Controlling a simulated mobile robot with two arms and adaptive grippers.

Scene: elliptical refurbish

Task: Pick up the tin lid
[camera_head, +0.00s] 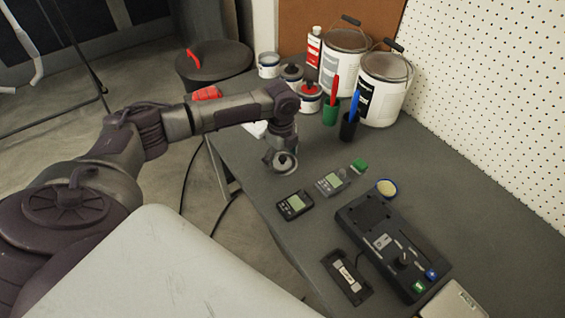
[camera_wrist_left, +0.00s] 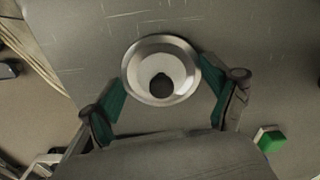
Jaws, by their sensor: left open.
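The tin lid (camera_wrist_left: 136,79) is a round piece with a silver metal rim, a white inside and a dark knob in the middle. In the head view the tin lid (camera_head: 284,168) is at the left part of the grey table, right under my left gripper (camera_head: 280,157). In the left wrist view my left gripper (camera_wrist_left: 164,90) is open, with one green-padded finger on each side of the lid's near part. I cannot tell whether the pads touch the rim. My right gripper is in neither view.
Tins (camera_head: 310,98), pen cups (camera_head: 348,127) and paint buckets (camera_head: 383,90) stand at the back.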

